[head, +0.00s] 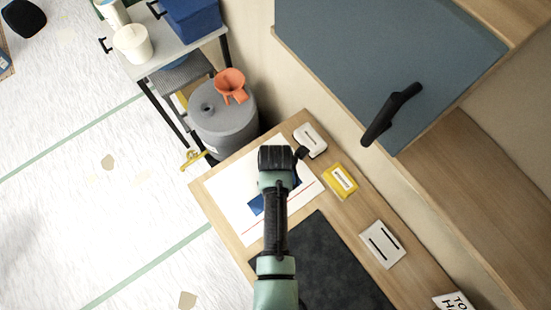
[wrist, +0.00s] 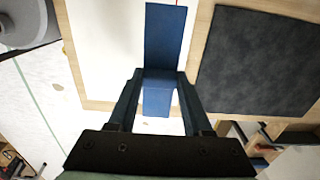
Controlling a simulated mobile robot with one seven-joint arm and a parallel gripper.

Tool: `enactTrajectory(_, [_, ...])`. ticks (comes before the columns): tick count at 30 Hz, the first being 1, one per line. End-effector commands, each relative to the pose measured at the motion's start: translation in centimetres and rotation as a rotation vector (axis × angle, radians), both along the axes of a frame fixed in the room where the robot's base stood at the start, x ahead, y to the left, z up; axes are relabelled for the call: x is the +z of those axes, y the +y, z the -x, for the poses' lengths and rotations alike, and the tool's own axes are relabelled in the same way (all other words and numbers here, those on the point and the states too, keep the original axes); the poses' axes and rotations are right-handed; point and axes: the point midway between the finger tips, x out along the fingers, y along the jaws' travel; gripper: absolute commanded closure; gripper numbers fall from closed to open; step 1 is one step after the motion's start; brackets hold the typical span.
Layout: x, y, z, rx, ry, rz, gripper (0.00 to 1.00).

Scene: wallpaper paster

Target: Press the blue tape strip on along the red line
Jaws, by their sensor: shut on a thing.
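The blue tape strip (wrist: 165,35) is between the fingertips of my gripper (wrist: 160,74), which is shut on it. In the wrist view one part reaches up the picture and a lighter part bends off between the fingers. In the head view the strip (head: 256,205) shows on both sides of my arm, over the white sheet (head: 226,186). The red line (head: 311,190) runs slantwise across the sheet, partly hidden by my arm. A bit of the line shows at the top of the wrist view (wrist: 177,3). I cannot tell whether the strip touches the sheet.
The sheet lies on a wooden table (head: 238,153) with a dark mat (head: 325,265) beside it. A white block (head: 310,140), a yellow block (head: 341,181) and a white slotted box (head: 382,244) line its right side. A grey drum (head: 225,125) stands behind.

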Motion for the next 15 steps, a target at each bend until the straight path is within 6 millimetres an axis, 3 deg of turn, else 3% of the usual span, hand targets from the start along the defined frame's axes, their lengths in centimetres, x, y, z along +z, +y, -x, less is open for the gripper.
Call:
enactTrajectory(5, [0.1, -0.1, -0.1, -0.001, 0.0, 0.0, 1.0])
enactTrajectory(15, [-3.5, -0.1, -0.1, -0.001, -0.001, 0.0, 1.0])
